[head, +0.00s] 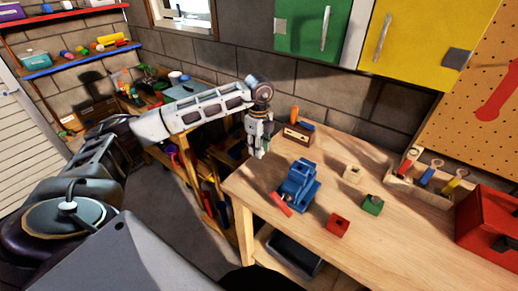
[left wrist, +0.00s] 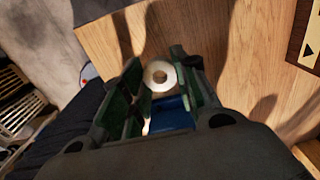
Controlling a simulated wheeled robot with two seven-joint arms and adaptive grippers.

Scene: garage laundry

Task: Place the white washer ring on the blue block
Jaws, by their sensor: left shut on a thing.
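My left gripper (head: 257,152) hangs above the left end of the wooden workbench. In the left wrist view its two green-lined fingers (left wrist: 160,78) are shut on the white washer ring (left wrist: 160,75), whose round hole faces the camera. The ring is too small to make out clearly in the head view. The blue block (head: 299,186), shaped like a small vise, stands on the bench to the right of and nearer than the gripper, apart from it. A blue surface (left wrist: 169,114) shows between the fingers; I cannot tell whether it is this block. My right gripper is not in view.
A red bar (head: 281,205) lies at the block's front left. A beige block (head: 352,174), green block (head: 372,204) and red block (head: 338,225) stand to the right. A brown box (head: 297,134) is behind. A tool tray (head: 420,188) and red toolbox (head: 487,226) fill the right end.

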